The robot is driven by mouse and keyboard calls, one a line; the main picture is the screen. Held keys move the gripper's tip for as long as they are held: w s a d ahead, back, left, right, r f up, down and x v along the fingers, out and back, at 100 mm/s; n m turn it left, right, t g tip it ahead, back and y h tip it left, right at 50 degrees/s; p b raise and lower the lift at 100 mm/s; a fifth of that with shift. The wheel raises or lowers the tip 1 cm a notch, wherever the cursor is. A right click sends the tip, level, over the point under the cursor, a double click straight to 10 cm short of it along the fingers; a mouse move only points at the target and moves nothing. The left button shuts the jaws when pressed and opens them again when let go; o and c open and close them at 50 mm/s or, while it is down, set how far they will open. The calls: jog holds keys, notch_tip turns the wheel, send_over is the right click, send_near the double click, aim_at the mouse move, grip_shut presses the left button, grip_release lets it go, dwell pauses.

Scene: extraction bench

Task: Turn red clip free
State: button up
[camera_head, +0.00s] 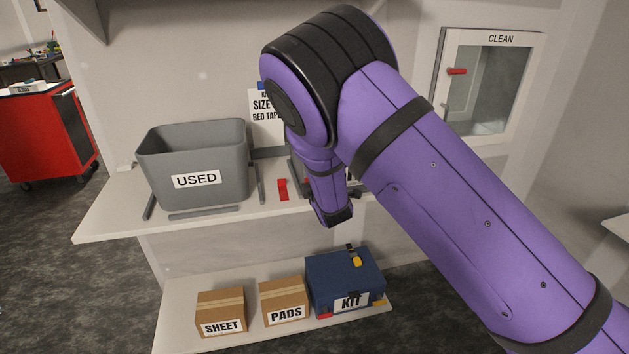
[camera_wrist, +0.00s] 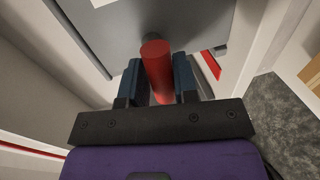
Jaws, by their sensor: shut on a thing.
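In the wrist view a round red piece (camera_wrist: 157,66), which looks like the red clip, stands out from a grey panel (camera_wrist: 110,22). My gripper (camera_wrist: 158,80) is shut on it, with one blue finger on each side. In the head view my purple arm reaches over the shelf and hides my gripper and most of what it holds. A flat red piece (camera_head: 282,189) lies on the shelf left of my arm. A red strip (camera_wrist: 212,64) shows right of the fingers in the wrist view.
A grey bin marked USED (camera_head: 196,163) stands on the shelf (camera_head: 110,213) at left. Below are a SHEET box (camera_head: 221,308), a PADS box (camera_head: 284,299) and a blue KIT case (camera_head: 338,277). A CLEAN cabinet (camera_head: 490,85) with a red handle hangs at right.

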jog(key=shift+s+d+f, duration=0.1)
jog(key=shift+s+f, duration=0.05)
jog(key=shift+f, duration=0.25)
jog(key=o, duration=0.8)
jog(key=shift+r, duration=0.1)
jog(key=v, duration=1)
jog(key=shift+s+d+r, duration=0.1)
jog(key=shift+s+r, duration=0.05)
jog(key=shift+s, duration=0.15)
